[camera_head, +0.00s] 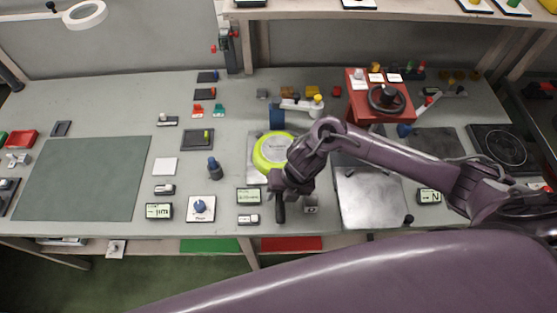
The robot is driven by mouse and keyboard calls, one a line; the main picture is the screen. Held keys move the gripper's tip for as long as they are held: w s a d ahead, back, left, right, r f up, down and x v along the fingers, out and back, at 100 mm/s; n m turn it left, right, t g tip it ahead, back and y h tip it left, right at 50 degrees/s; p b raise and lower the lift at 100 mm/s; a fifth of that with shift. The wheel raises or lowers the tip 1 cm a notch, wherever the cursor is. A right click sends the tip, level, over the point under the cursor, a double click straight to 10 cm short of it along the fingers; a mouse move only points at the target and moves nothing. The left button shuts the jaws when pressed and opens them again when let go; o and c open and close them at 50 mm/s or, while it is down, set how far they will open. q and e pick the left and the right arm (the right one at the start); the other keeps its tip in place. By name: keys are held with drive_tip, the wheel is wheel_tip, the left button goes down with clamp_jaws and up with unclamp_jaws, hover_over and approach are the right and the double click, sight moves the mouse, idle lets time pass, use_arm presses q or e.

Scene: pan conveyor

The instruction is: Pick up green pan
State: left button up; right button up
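The green pan (259,160) is a round lime-green dish with a pale grey inside. It sits near the middle of the workbench, on or over a light grey metal plate. My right gripper (281,190) is at the pan's near right side, pointing down, and its wrist covers part of the pan's rim. A dark upright piece shows below the gripper; I cannot tell whether it is the pan's handle or a finger. The fingers are too hidden to show whether they are open or shut. My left gripper is not in view.
A bare metal plate (368,200) lies right of the gripper. A red box (358,107) with a black ring stands behind it. Small displays (248,196) and a dark blue knob (214,168) are left of the gripper. A green-grey mat (85,178) at left is clear.

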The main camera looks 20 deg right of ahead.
drive_tip(key=c, duration=0.5)
clamp_jaws()
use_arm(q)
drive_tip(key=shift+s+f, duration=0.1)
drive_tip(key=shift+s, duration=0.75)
use_arm(e)
drive_tip(key=shift+w, duration=0.1)
